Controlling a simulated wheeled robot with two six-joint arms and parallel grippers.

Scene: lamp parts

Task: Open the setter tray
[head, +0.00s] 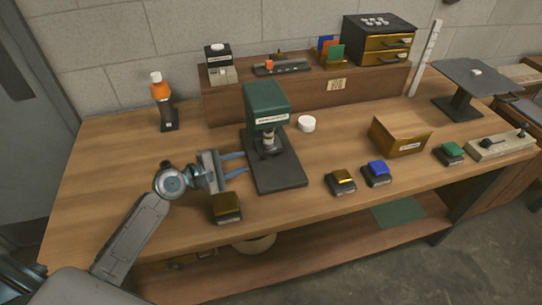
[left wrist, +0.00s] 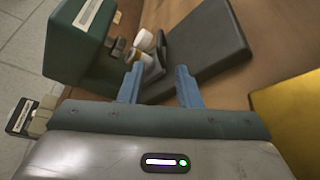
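A green press (head: 266,107) with a white label, likely the setter, stands on a dark flat base (head: 280,172) left of the bench's middle. A small pale and brass-coloured part (head: 268,141) sits under its head. In the left wrist view the green head (left wrist: 78,45) is at upper left and the dark base (left wrist: 207,45) at upper right. I cannot tell which part is the setter tray. My left gripper (head: 242,163) is at the press's left side, fingers apart, pointing toward it. In the left wrist view nothing is clearly held between its fingers (left wrist: 160,85). My right gripper is out of view.
A yellow-topped block (head: 226,205) sits close below my left gripper. A white round piece (head: 307,124) and a wooden box (head: 401,136) are to the press's right. An orange-and-white bottle (head: 161,95) stands at back left. A raised shelf (head: 300,101) runs behind.

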